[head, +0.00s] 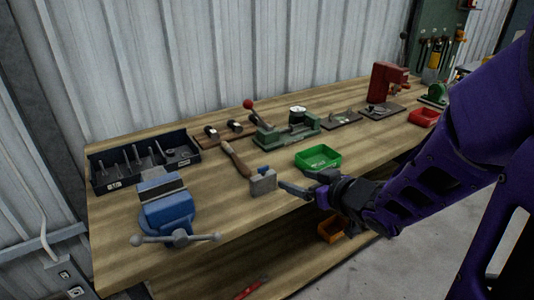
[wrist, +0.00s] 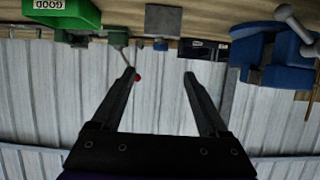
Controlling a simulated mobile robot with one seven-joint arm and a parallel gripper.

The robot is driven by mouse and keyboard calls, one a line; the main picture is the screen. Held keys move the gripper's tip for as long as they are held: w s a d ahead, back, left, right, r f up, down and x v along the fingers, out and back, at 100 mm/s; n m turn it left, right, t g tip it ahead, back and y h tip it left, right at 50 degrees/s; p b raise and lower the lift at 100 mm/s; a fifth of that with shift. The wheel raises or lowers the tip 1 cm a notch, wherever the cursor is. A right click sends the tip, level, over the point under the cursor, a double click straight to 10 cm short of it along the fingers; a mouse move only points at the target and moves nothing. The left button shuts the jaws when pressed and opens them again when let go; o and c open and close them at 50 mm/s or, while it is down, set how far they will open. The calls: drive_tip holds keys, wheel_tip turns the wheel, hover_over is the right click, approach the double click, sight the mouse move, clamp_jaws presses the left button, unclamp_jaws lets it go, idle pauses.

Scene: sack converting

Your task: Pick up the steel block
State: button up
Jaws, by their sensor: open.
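The steel block (head: 263,183) is a plain grey block standing near the front edge of the wooden bench. In the wrist view, the steel block (wrist: 163,20) is a grey square at top centre, beyond the fingertips and roughly in line with the gap between them. My gripper (head: 296,186) is just to the right of the block in the head view. It is open and empty, with two dark fingers apart in the wrist view (wrist: 160,75).
A wooden-handled tool (head: 236,160) and a small blue piece (head: 263,170) are close behind the block. A blue vise (head: 165,205) stands left, a black tray (head: 114,183) behind it. A green bin (head: 318,158) is to the right, a green fixture (head: 286,132) behind. Bare bench lies between vise and block.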

drive_tip(key=w+a+p, duration=0.1)
drive_tip(key=p, duration=0.2)
drive_tip(key=b, duration=0.3)
approach(264, 170)
drive_tip(key=x, duration=0.5)
drive_tip(key=shift+w, duration=0.2)
drive_tip(key=x, duration=0.5)
drive_tip(key=shift+a+f, duration=0.1)
drive_tip(key=shift+a, duration=0.05)
clamp_jaws()
idle(0.6)
